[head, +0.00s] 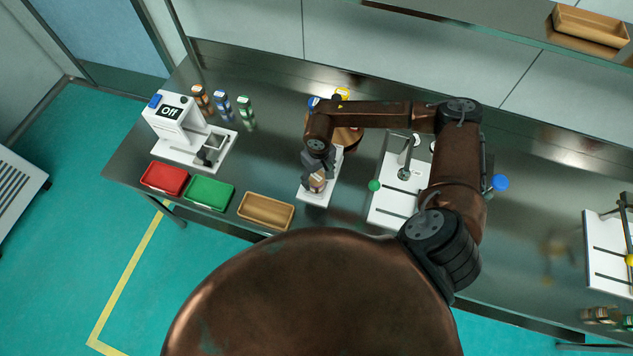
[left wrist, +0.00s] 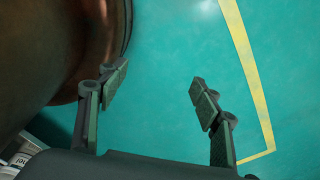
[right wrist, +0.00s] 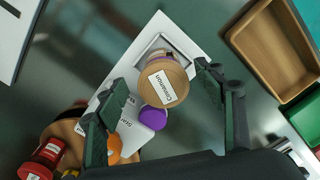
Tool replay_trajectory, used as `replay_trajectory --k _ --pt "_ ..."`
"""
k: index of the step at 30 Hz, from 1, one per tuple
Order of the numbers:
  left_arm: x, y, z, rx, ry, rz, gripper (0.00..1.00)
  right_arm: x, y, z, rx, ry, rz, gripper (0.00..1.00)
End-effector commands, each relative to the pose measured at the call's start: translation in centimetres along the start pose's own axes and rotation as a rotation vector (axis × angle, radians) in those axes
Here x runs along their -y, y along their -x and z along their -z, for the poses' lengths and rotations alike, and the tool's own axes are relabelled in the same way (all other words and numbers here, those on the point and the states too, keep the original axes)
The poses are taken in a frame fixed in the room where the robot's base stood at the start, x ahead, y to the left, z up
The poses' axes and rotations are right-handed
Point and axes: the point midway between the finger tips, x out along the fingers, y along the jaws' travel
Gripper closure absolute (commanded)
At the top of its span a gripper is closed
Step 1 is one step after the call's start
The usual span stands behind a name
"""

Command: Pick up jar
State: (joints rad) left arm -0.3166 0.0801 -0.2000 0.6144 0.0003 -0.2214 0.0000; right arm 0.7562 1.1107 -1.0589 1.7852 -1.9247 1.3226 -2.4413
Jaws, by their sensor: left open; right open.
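A jar (right wrist: 160,68) with a wooden lid labelled "Cinnamon" stands on a white device (right wrist: 190,38) in the right wrist view. In the head view the jar (head: 317,182) is partly covered by my right gripper (head: 315,164). My right gripper (right wrist: 160,86) is open in the right wrist view, with one finger on each side of the jar's lid and gaps visible. Whether the fingers are down at lid height is hard to tell. My left gripper (left wrist: 157,80) is open and empty over the green floor in the left wrist view.
Red (head: 165,178), green (head: 208,193) and wooden (head: 266,210) trays line the counter's front edge. A white machine reading "Off" (head: 175,122) and several small jars (head: 222,103) stand at left. A purple knob (right wrist: 153,118) is beside the jar. A white stand (head: 392,205) is right.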

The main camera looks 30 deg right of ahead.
Motion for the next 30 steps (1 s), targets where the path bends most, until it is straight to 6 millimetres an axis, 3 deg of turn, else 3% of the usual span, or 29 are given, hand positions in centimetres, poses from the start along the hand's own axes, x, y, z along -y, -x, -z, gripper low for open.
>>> replay_trajectory --k 3,9,11,24,30 --pt "0.0 0.4 -0.2 0.002 0.001 0.0 0.41 0.3 -2.0 0.1 0.004 0.0 0.003 0.37" --pt "0.3 0.4 3.5 -0.042 -0.008 0.003 0.41 0.2 -3.1 0.1 0.001 0.002 0.002 0.37" --pt "0.3 0.4 4.0 -0.049 -0.009 0.003 0.41 0.2 -3.1 0.1 0.002 0.002 0.002 0.37" --pt "0.1 0.4 1.6 -0.018 -0.003 0.001 0.41 0.3 -3.0 0.2 0.002 0.003 0.002 0.64" --pt "0.1 0.4 1.4 -0.016 -0.003 0.001 0.41 0.3 -3.0 0.2 0.001 0.003 0.002 0.78"
